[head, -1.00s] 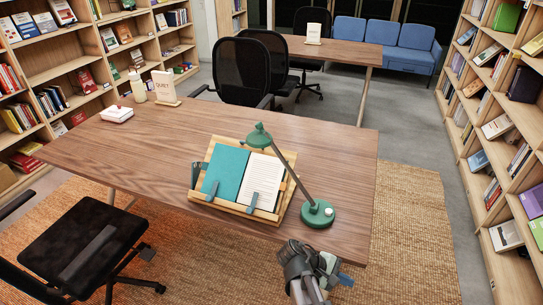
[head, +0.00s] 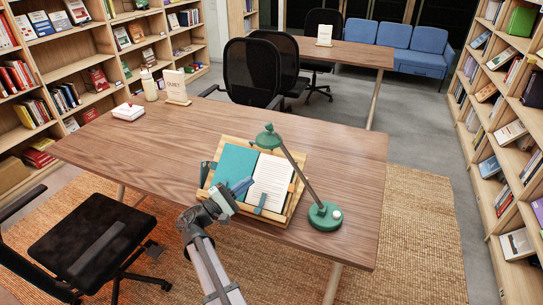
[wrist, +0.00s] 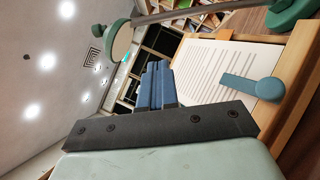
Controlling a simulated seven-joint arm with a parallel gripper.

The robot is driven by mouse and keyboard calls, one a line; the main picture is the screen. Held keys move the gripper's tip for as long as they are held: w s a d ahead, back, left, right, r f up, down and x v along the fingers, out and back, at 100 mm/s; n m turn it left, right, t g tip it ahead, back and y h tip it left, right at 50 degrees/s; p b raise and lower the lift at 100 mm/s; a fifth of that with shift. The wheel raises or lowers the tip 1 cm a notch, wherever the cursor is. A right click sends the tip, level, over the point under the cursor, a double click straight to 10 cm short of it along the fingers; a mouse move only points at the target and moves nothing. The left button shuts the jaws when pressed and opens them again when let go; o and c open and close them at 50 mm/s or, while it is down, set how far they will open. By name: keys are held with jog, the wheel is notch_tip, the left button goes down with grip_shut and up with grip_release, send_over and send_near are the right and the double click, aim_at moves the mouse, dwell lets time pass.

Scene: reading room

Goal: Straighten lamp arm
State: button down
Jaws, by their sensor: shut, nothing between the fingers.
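The green desk lamp has a round base (head: 325,215), a thin grey arm (head: 299,175) leaning up and left, and a green head (head: 269,137) above the open book (head: 252,180). In the wrist view the lamp head (wrist: 122,42) is at upper left, and the grey arm (wrist: 200,12) runs across the top to the base (wrist: 292,12) at upper right. My gripper (head: 241,186) is shut and empty, at the front left part of the book stand. In the wrist view its blue fingers (wrist: 160,85) are together, pointing past the white page, apart from the lamp.
The open book rests on a wooden stand (head: 290,205) with blue page clips. A white box (head: 128,111), a bottle (head: 149,85) and a sign (head: 176,86) stand at the table's far left. A black chair (head: 95,240) is at the front left.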

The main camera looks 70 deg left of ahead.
jog(key=shift+s+a+r+y, duration=0.2)
jog(key=shift+s+a+r, duration=0.15)
jog(key=shift+s, duration=0.2)
jog(key=shift+s+a+r+y, duration=0.2)
jog(key=shift+s+a, duration=0.15)
jog(key=shift+s, duration=0.2)
jog(key=shift+w, duration=0.1)
jog(key=w+r, duration=0.5)
jog(key=w, duration=0.6)
jog(key=shift+w+a+r, duration=0.2)
jog(key=shift+w+a, duration=0.2)
jog(key=shift+a, duration=0.05)
